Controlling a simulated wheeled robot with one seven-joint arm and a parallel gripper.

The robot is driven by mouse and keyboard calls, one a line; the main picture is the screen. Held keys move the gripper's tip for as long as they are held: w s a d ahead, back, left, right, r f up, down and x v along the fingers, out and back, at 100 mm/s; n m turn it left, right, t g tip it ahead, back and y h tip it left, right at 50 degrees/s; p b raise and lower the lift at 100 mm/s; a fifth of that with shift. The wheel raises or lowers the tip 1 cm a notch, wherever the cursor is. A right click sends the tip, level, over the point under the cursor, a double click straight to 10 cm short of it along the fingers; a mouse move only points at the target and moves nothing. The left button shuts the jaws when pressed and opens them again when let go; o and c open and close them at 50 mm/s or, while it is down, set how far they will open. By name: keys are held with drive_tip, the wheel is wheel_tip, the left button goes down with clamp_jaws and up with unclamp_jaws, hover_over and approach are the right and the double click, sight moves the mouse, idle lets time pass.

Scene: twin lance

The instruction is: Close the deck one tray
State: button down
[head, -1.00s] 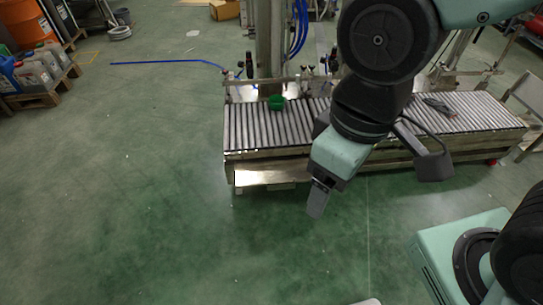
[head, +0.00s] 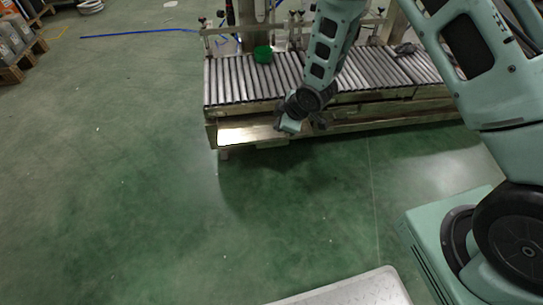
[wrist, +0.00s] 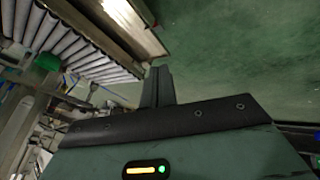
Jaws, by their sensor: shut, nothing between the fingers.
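The deck one tray (head: 245,134) is a shallow bright metal tray under the left end of the roller conveyor. Its lit top surface shows, so it seems to stick out toward the front. In the wrist view, what looks like the same tray (wrist: 134,25) lies at the top, beside the rollers. My gripper (head: 290,126) is at the right part of the tray's front in the head view; whether it touches is unclear.
The roller conveyor (head: 240,80) stands behind the tray, with a green cup-like object (head: 262,54) on it. It also shows in the wrist view (wrist: 47,62). The green floor (head: 130,190) in front is clear. A pale panel (head: 350,290) is at the bottom.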

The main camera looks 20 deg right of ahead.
drive_tip(key=w+d+f+n+b, duration=0.2)
drive_tip(key=d+f+b, duration=0.1)
drive_tip(key=f, duration=1)
drive_tip(key=shift+t+y, duration=0.3)
drive_tip(key=shift+y, duration=0.1)
drive_tip(key=shift+w+a+f+b, duration=0.45)
drive_tip(key=shift+w+f+b, duration=0.35)
drive_tip(key=shift+w+f, duration=0.55)
drive_tip(key=shift+w+a+f+b, duration=0.45)
drive_tip(key=shift+w+f+b, duration=0.3)
drive_tip(key=shift+w+f, duration=0.55)
drive_tip(key=shift+w+a+f+b, duration=0.45)
drive_tip(key=shift+w+f+b, duration=0.5)
drive_tip(key=shift+w, duration=0.65)
